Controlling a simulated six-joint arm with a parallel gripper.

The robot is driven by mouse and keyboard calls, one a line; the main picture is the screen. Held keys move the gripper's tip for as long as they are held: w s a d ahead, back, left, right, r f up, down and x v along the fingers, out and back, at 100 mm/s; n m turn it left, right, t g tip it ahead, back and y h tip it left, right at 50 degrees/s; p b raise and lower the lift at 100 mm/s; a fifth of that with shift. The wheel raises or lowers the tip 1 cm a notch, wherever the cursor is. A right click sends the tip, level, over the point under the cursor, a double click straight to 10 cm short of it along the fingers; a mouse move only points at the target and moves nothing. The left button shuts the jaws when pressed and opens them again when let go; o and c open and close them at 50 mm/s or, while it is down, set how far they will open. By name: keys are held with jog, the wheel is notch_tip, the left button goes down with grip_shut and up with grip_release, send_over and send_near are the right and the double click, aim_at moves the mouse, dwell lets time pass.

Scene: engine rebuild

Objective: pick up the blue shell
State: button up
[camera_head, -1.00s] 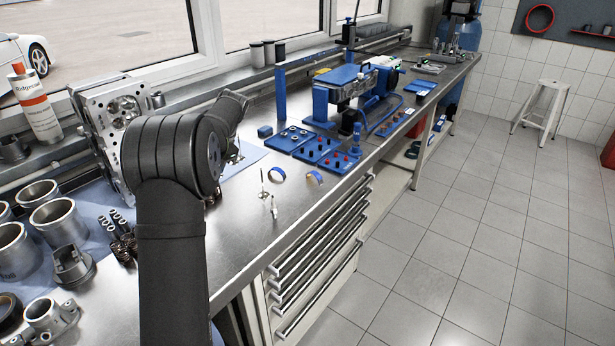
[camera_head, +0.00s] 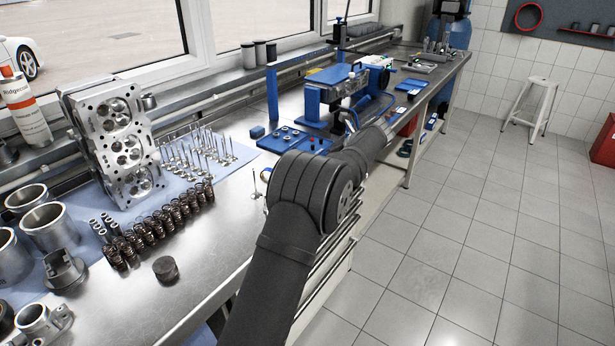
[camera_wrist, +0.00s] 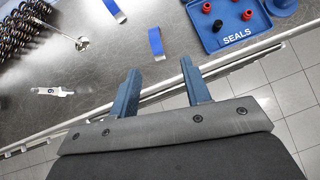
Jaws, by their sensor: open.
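Two small curved blue shells lie on the steel bench in the wrist view: one (camera_wrist: 156,43) just ahead of my fingertips, the other (camera_wrist: 115,10) farther off at the upper left. I cannot tell which one is meant. My gripper (camera_wrist: 160,69) is open and empty. Its blue fingers point toward the nearer shell but stay apart from it, over the bench's front edge. In the head view, my arm covers the gripper and most of the shell area; only a bit of blue (camera_head: 266,173) shows beside the arm.
A blue tray marked SEALS (camera_wrist: 233,40) with red and black seals lies to the right of the shells. A valve (camera_wrist: 75,40) and a small labelled piece (camera_wrist: 52,91) lie to the left. Springs (camera_head: 155,228) and the cylinder head (camera_head: 115,140) stand farther left. The floor drops away in front.

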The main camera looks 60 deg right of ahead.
jog(key=x, duration=0.8)
jog(key=shift+w, duration=0.1)
jog(key=x, duration=0.3)
jog(key=a+x, duration=0.1)
jog(key=x, duration=0.1)
jog(key=shift+w+d, duration=0.1)
jog(key=shift+w, duration=0.1)
grip_shut()
